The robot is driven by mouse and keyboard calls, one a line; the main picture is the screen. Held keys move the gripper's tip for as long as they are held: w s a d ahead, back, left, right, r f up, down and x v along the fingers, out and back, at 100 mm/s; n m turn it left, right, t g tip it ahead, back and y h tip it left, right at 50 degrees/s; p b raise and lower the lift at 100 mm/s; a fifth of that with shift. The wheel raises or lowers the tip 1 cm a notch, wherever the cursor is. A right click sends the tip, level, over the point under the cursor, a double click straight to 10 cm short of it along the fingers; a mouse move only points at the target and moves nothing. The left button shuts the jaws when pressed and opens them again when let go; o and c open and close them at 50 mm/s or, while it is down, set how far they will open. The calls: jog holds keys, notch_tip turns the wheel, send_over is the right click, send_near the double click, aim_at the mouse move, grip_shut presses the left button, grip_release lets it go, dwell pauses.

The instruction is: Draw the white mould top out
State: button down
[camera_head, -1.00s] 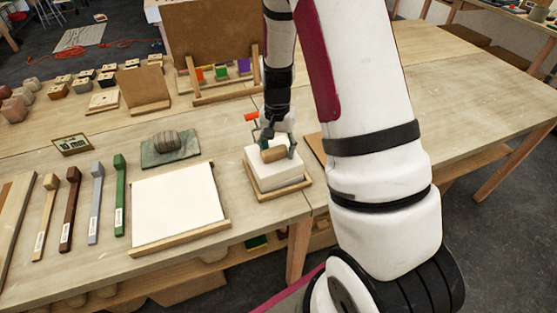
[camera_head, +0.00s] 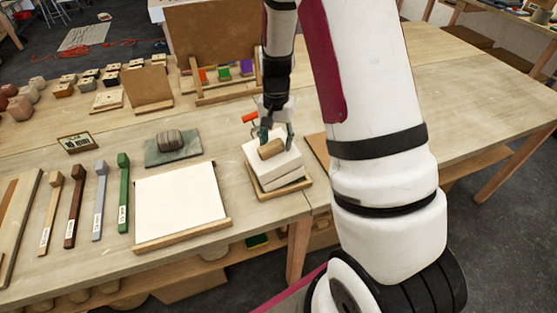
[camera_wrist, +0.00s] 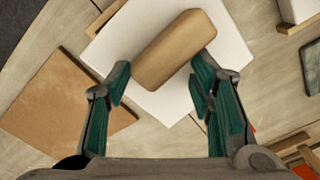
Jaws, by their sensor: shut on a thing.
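The white mould top (camera_head: 286,163) is a pale slab with a wooden grip (camera_head: 271,149) on its upper face. It sits tilted and turned over the white lower block (camera_head: 287,184), with a dark seam between them; whether they still touch at an edge I cannot tell. My gripper (camera_head: 277,138) is shut on the wooden grip. In the wrist view the teal fingers of my gripper (camera_wrist: 160,75) stand on either side of the wooden grip (camera_wrist: 175,50), over the white mould top (camera_wrist: 226,62). The lower block is hidden there.
The lower block stands on a wooden base (camera_head: 286,194) near the table's front edge. A white board (camera_head: 180,205) lies to its left, with a grey-green slab (camera_head: 172,155) behind. A brown board (camera_wrist: 65,98) lies beside the mould.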

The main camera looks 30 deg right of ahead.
jog(key=c, duration=0.7)
grip_release()
jog(key=shift+a, duration=0.15)
jog(key=shift+s, duration=0.1)
notch_tip(320, 180, up, 11)
jog(key=s+a+r+n+t, duration=0.1)
jog(key=s+a+r+n, duration=0.1)
jog(key=s+a+r, duration=0.3)
jog(key=s+a+r+n+t, duration=0.2)
jog(key=r, duration=0.5)
jog(key=s+a+r+n+t, duration=0.1)
jog(key=s+n, duration=0.1)
jog(key=s, duration=0.2)
jog(key=s+a+r+n+b, duration=0.1)
jog(key=s+a, duration=0.1)
jog(key=s, duration=0.3)
jog(key=s+a+r+n+t, duration=0.1)
jog(key=s+a+n, duration=0.1)
jog(key=s, duration=0.2)
jog(key=shift+s+r+n+t+b, duration=0.2)
jog(key=shift+r+n+t+b, duration=0.05)
jog(key=shift+n+t+b, duration=0.05)
